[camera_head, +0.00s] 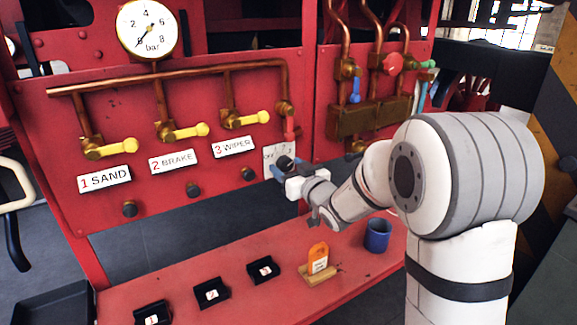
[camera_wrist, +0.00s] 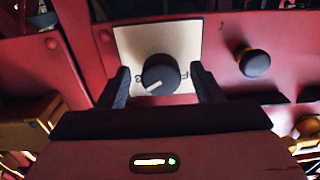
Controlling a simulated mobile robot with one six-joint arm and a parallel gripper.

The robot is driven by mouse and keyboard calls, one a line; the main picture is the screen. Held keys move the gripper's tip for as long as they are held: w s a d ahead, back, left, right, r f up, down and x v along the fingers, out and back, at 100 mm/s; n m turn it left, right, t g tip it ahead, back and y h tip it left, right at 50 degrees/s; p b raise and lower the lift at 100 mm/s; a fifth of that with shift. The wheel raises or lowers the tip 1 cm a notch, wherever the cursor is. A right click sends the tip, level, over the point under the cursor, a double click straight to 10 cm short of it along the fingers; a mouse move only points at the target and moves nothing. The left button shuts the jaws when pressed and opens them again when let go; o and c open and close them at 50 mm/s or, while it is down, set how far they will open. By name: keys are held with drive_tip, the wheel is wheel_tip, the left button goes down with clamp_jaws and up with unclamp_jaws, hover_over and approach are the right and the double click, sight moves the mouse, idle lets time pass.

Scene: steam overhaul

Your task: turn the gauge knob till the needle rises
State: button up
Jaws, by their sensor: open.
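The gauge (camera_head: 147,28) is a round white dial marked in bar, and its thin needle points to the lower left, near the low end of the scale. The gauge knob (camera_wrist: 160,74) is black and round with a white pointer line, on a pale plate (camera_wrist: 185,35). In the wrist view the line points to the lower left; the plate's lettering is partly hidden. My gripper (camera_wrist: 160,88) is open, with one dark finger on each side of the knob and small gaps visible. In the head view my gripper (camera_head: 281,170) partly covers the knob and plate.
A black peg (camera_wrist: 254,62) stands beside the plate. On the red bench (camera_head: 240,300) are black trays (camera_head: 211,293), an orange tag on a stand (camera_head: 318,260) and a blue cup (camera_head: 377,235).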

drive_tip(key=shift+w+a, duration=0.15)
drive_tip(key=shift+w, duration=0.1)
drive_tip(key=c, duration=0.9)
drive_tip(key=shift+c, duration=0.5)
